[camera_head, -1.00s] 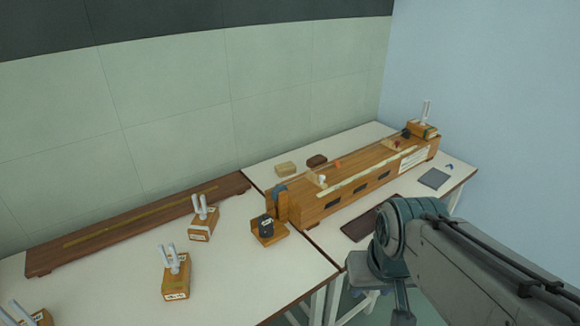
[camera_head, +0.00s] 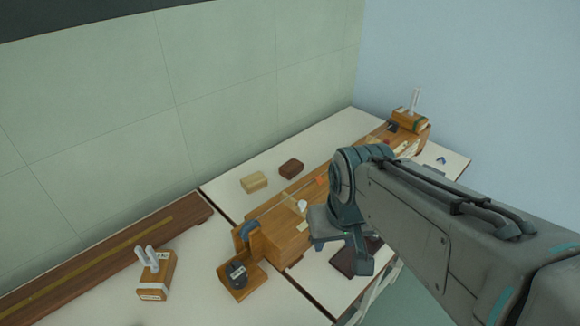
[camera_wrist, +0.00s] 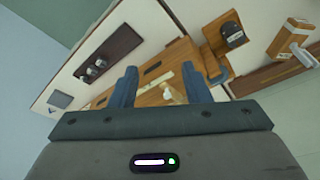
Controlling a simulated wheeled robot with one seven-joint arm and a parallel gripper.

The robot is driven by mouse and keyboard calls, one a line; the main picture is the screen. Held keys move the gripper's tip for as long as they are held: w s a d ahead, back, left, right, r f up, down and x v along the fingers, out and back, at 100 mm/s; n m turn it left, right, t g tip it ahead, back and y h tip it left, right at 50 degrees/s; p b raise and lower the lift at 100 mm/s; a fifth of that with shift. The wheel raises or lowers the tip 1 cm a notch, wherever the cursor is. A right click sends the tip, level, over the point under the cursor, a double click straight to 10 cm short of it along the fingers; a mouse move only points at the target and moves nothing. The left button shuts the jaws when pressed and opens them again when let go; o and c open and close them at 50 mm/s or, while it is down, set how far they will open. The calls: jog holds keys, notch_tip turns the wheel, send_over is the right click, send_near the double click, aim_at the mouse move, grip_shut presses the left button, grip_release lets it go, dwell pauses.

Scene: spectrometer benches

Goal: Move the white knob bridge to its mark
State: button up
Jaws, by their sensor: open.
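The white knob bridge (camera_head: 302,206) stands on the top of the long wooden instrument box (camera_head: 284,244), towards its near left end. Its white knob also shows in the wrist view (camera_wrist: 167,94), low between my fingers. My gripper (camera_wrist: 160,69) is open, with its two blue fingers spread and nothing held between them. In the head view my wrist hangs over the front side of the box, just right of the white knob, and hides part of the box. I cannot make out which pale patch on the box is the mark.
A wooden stand with a dark weight (camera_head: 237,273) sits at the box's left end. A block with white prongs (camera_head: 155,274) is farther left. Pale (camera_head: 254,182) and brown (camera_head: 291,168) blocks lie behind the box. A dark tray (camera_wrist: 108,52) lies in front of it.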

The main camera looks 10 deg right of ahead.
jog(key=w+r+m+g+b, duration=0.1)
jog(key=w+r, duration=0.1)
jog(key=w, duration=1)
jog(key=m+g+b, duration=0.1)
jog(key=g+b, duration=0.1)
send_over(303, 202)
notch_tip(303, 202, down, 4)
notch_tip(303, 202, down, 13)
jog(key=shift+s+f, duration=0.1)
jog(key=shift+f, duration=0.05)
